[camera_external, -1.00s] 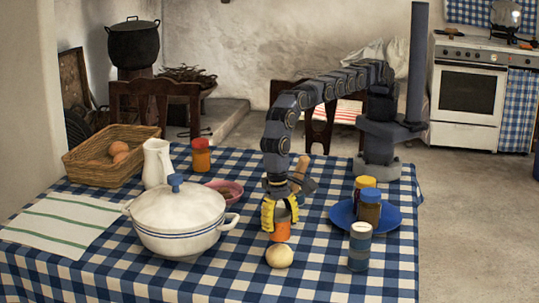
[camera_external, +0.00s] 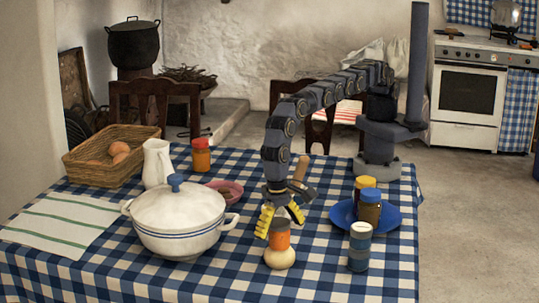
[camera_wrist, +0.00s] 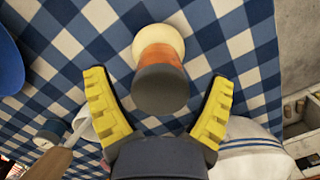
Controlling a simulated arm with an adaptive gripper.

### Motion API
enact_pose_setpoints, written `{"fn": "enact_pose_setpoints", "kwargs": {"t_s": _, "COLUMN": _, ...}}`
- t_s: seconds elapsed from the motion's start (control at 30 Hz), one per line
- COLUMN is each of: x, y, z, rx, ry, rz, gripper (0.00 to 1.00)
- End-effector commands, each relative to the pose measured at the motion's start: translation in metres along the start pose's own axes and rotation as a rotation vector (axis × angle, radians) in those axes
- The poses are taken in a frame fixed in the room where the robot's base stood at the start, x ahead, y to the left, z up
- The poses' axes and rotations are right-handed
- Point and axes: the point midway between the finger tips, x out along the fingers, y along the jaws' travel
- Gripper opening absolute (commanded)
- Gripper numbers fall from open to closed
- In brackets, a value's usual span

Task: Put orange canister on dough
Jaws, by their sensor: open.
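The orange canister (camera_external: 279,240) has a dark grey top and stands upright on the pale round dough (camera_external: 280,259). In the wrist view the canister's grey top (camera_wrist: 160,90) is nearest to me, with its orange band beyond it and the dough (camera_wrist: 158,36) showing past its far edge. My gripper (camera_external: 281,215) is open just above the canister. Its yellow fingers are spread, one on each side of the canister's top, and in the wrist view there are gaps between them and the canister.
A white lidded pot (camera_external: 178,222) stands left of my gripper. A blue plate (camera_external: 342,215) with jars lies to the right, with a grey-blue canister (camera_external: 360,247) in front. A pink bowl (camera_external: 236,186) and a red-lidded orange jar (camera_external: 201,156) are behind. The front table edge is clear.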

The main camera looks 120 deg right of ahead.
Motion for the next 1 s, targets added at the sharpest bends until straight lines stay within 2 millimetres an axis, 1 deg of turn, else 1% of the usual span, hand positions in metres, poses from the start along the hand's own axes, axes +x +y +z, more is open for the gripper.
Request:
{"fn": "enact_pose_setpoints", "kwargs": {"t_s": 0.17, "x": -0.031, "y": -0.001, "z": 0.0, "rx": 0.0, "ry": -0.001, "rz": -0.004, "gripper": 0.83}}
{"fn": "enact_pose_setpoints", "kwargs": {"t_s": 0.4, "x": -0.086, "y": -0.002, "z": 0.0, "rx": 0.001, "ry": -0.002, "rz": -0.007, "gripper": 0.83}}
{"fn": "enact_pose_setpoints", "kwargs": {"t_s": 0.5, "x": -0.1, "y": -0.002, "z": 0.0, "rx": 0.0, "ry": -0.002, "rz": -0.006, "gripper": 0.83}}
{"fn": "enact_pose_setpoints", "kwargs": {"t_s": 0.6, "x": -0.109, "y": -0.001, "z": 0.0, "rx": 0.0, "ry": -0.001, "rz": -0.003, "gripper": 0.83}}
{"fn": "enact_pose_setpoints", "kwargs": {"t_s": 0.73, "x": -0.116, "y": 0.0, "z": 0.0, "rx": 0.0, "ry": 0.0, "rz": -0.002, "gripper": 0.83}}
{"fn": "enact_pose_setpoints", "kwargs": {"t_s": 1.0, "x": -0.118, "y": 0.0, "z": 0.0, "rx": 0.0, "ry": 0.0, "rz": -0.002, "gripper": 0.83}}
